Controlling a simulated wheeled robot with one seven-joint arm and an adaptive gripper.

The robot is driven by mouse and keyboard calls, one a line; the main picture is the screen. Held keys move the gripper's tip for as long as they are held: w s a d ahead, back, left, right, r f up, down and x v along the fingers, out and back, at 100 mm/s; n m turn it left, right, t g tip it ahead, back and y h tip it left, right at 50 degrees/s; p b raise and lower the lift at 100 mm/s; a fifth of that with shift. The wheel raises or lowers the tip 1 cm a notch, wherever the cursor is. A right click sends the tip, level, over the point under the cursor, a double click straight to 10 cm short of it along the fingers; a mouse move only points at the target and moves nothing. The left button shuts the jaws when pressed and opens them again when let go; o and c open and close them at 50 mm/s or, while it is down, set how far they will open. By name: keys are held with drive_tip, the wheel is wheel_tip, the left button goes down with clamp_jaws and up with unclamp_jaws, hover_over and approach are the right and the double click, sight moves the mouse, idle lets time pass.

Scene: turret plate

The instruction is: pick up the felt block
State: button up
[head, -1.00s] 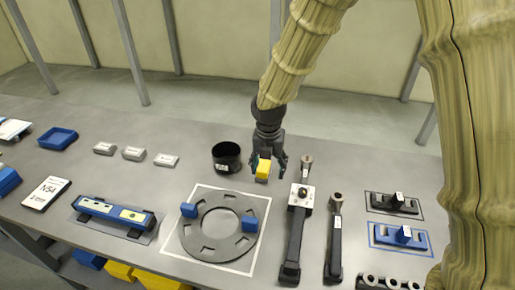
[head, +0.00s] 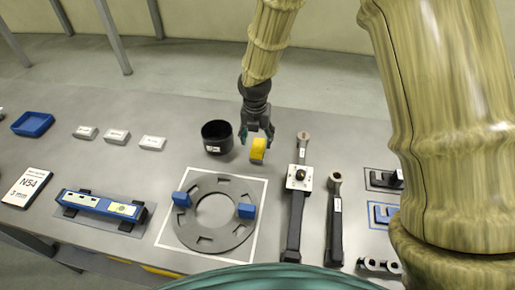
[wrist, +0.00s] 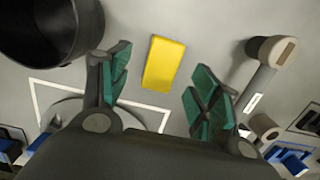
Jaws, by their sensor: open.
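The yellow block (head: 258,150), which I take to be the felt block, stands on the grey table behind the ring plate. It is also plain in the wrist view (wrist: 165,63). My gripper (head: 257,136) is just above and behind it in the head view, with its fingers apart. In the wrist view my gripper (wrist: 158,82) is open and empty, and the block shows in the gap between the green-padded fingers, near their tips. I see no finger touching it.
A black cup (head: 218,137) stands close to the left of the block. A long-handled tool (head: 296,210) lies to the right, with another dark tool (head: 335,215) beside it. The ring plate (head: 184,230) with two blue blocks lies in front. Three grey blocks (head: 117,136) sit farther left.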

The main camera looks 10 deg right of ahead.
sight(258, 145)
drive_tip(key=shift+s+d+f+p, duration=0.15)
drive_tip(key=shift+s+p, duration=0.25)
drive_tip(key=shift+p, duration=0.1)
drive_tip(key=shift+f, duration=0.35)
drive_tip(key=shift+w+f+p, duration=0.3)
drive_tip(key=shift+f+p, duration=0.05)
drive_tip(key=shift+f, duration=0.2)
drive_tip(key=shift+w+f+p, duration=0.25)
drive_tip(key=shift+f+p, duration=0.05)
drive_tip(key=shift+f, duration=0.55)
drive_tip(key=shift+s+f, duration=0.15)
drive_tip(key=shift+f, duration=0.3)
drive_tip(key=c, duration=1.2)
drive_tip(key=shift+r, duration=0.1)
drive_tip(key=shift+c, duration=0.2)
